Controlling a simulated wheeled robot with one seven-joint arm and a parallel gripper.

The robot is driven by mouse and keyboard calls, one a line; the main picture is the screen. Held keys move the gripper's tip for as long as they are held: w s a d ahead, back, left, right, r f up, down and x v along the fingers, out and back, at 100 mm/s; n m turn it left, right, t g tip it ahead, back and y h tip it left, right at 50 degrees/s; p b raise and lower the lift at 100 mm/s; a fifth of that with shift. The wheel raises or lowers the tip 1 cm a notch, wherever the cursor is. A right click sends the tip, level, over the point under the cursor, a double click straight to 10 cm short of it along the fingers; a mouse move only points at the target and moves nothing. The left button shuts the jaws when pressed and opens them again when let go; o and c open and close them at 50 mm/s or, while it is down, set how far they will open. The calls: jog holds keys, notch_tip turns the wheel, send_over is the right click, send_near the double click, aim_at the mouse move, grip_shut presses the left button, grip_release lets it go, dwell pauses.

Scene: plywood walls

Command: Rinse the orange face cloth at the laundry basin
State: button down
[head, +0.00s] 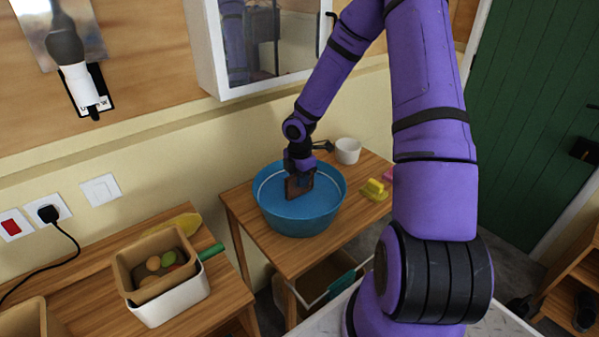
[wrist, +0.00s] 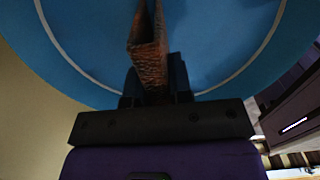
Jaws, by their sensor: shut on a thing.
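The laundry basin (head: 310,222) is a round blue tub on a small wooden table. In the wrist view its blue inside (wrist: 85,40) fills most of the picture. My gripper (head: 299,178) points down into the basin. It is shut on the orange face cloth (head: 298,188), which looks brownish orange and hangs down inside the basin. In the wrist view the cloth (wrist: 148,50) is folded between the fingers of my gripper (wrist: 155,85). I cannot tell whether the cloth touches water or the basin floor.
A white cup (head: 347,151) stands behind the basin, and a yellow sponge-like block (head: 374,189) lies to its right. At left, a tan box (head: 125,262) of round things sits on a wooden counter (head: 215,290). A wall cabinet (head: 213,60) hangs above.

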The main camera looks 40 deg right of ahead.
jog(key=shift+f, duration=2.9)
dwell(0.5)
jog(key=shift+r, duration=7.25)
